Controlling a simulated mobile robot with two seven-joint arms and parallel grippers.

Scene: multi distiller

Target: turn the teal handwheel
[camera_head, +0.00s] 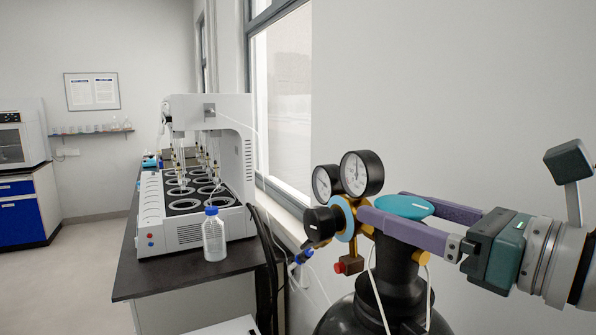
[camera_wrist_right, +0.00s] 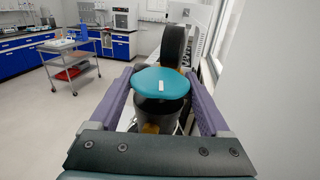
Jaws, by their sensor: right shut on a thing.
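The teal handwheel (camera_head: 408,206) sits on top of a dark gas cylinder (camera_head: 398,283) at the lower right of the head view. It is a flat disc with a small white mark, and also shows in the middle of the right wrist view (camera_wrist_right: 150,81). My right gripper (camera_head: 384,206) reaches in from the right with its two purple fingers on either side of the handwheel and is shut on it. The near finger hides part of the rim. My left gripper is not in view.
Two round gauges (camera_head: 361,173) and a brass regulator with a black knob (camera_head: 321,223) stand just left of the handwheel. A bench (camera_head: 185,284) holds a white distiller (camera_head: 236,137) and a bottle (camera_head: 214,237). The wall is close behind; the floor at left is clear.

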